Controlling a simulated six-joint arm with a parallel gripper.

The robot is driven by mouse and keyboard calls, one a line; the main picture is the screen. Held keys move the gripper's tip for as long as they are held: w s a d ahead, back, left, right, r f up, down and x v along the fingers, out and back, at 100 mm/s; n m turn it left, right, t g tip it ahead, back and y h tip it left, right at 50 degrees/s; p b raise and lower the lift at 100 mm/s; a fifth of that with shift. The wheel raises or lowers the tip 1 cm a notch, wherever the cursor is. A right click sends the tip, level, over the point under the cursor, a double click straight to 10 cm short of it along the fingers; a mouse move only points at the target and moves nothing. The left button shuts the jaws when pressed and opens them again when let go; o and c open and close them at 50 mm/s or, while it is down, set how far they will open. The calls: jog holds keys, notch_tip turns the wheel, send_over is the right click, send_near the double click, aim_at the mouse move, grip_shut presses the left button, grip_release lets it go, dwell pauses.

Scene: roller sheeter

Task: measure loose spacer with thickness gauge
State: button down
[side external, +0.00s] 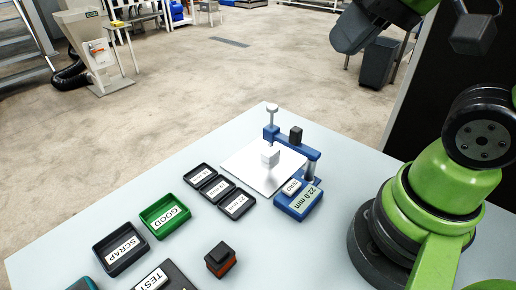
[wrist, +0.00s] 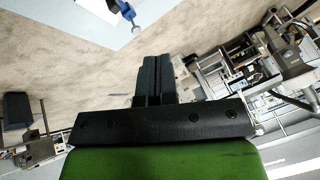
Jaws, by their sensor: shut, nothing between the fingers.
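The thickness gauge (side external: 302,203) is blue, with a display reading 22.0 mm and a button labelled ZERO. It stands at the edge of a white plate (side external: 240,168). A small white block, seemingly the spacer (side external: 270,156), is at the plate's middle near the gauge arm; I cannot tell whether the probe touches it. My gripper (wrist: 153,62) is shut and empty in the wrist view, its two dark fingers together. It is raised away from the table, and its fingertips are not clear in the side view. Part of the blue gauge also shows in the wrist view (wrist: 120,8).
Three small black trays with mm labels (side external: 220,190) lie left of the gauge. A green GOOD tray (side external: 165,216) and a black SCRAP tray (side external: 120,249) are farther left. A black-and-orange block (side external: 220,260) and a TEST-labelled item (side external: 163,277) lie in front.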

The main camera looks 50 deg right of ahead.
jog(key=shift+s+a+f+t, duration=0.15)
jog(key=shift+s+t, duration=0.1)
jog(key=shift+s, duration=0.35)
jog(key=shift+s+a+r+t, duration=0.1)
jog(key=shift+s+t, duration=0.15)
jog(key=shift+s, duration=0.35)
jog(key=c, duration=1.2)
grip_release()
jog(key=shift+w+f, duration=0.1)
jog(key=shift+w, duration=0.15)
jog(key=shift+c, duration=0.2)
jog(key=shift+o, duration=1.4)
jog(key=w+d+f+n+g, duration=0.2)
jog(key=w+f+g, duration=0.1)
jog(key=w, duration=0.3)
jog(key=shift+d+f+h, duration=0.2)
jog(key=shift+d+h, duration=0.2)
jog(key=n+g, duration=0.2)
jog(key=g, duration=0.2)
send_over(297, 129)
jog(key=shift+h, duration=0.4)
notch_tip(297, 129, down, 8)
jog(key=shift+a+f, duration=0.1)
jog(key=shift+f, duration=0.7)
notch_tip(297, 129, down, 9)
jog(key=shift+f, duration=0.15)
